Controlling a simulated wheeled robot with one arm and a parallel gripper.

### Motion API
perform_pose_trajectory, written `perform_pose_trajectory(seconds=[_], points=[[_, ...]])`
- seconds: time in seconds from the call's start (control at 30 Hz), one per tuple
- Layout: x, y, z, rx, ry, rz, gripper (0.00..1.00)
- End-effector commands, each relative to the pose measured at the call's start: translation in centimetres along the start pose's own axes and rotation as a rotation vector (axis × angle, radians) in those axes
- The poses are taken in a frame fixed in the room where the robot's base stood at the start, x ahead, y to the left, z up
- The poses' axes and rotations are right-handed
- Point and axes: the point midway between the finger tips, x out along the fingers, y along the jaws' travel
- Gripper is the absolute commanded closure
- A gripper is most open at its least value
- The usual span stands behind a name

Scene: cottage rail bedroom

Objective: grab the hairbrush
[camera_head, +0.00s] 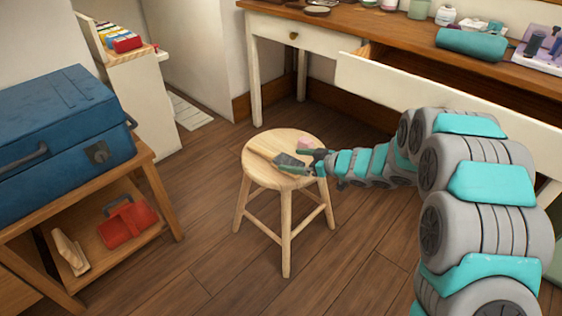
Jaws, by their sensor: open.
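The hairbrush (285,160) appears to lie on the seat of the round wooden stool (277,179), a pale handle toward the left and a darker head toward the right. My gripper (303,161) reaches in from the right, low over the stool seat. It is open, and its dark fingers are at the right end of the brush. The fingers and brush head overlap in the picture, so I cannot tell whether they touch. A small pink item (304,142) is just behind the fingers on the stool.
A desk (400,28) with an open drawer (430,92) stands behind my arm, with a teal roll (470,44) on top. A blue case (55,140) sits on a wooden stand (125,160) at left. The floor (210,200) between stand and stool is clear.

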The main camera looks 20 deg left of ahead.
Motion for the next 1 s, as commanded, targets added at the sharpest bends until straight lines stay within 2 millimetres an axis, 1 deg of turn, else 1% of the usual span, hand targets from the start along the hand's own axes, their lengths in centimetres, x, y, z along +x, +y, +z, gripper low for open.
perform_pose_trajectory(seconds=[0.03, 0.23, 0.37, 0.5, 0.63, 0.83, 0.87, 1.0], points=[[0.6, -0.1, 0.1, 0.001, 0.000, -0.001, 0.00], [2.4, 0.0, 0.0, 0.002, -0.001, -0.002, 0.00], [4.2, 0.2, -0.2, -0.002, 0.001, -0.001, 0.00], [5.7, 0.3, 0.0, 0.000, -0.002, 0.001, 0.00], [6.4, 0.3, 0.0, 0.001, -0.004, 0.002, 0.00], [6.4, 0.3, 0.0, 0.001, -0.003, 0.003, 0.00], [6.4, 0.3, 0.0, 0.001, -0.003, 0.003, 0.01], [6.3, 0.4, 0.0, 0.000, -0.003, 0.003, 0.17]])
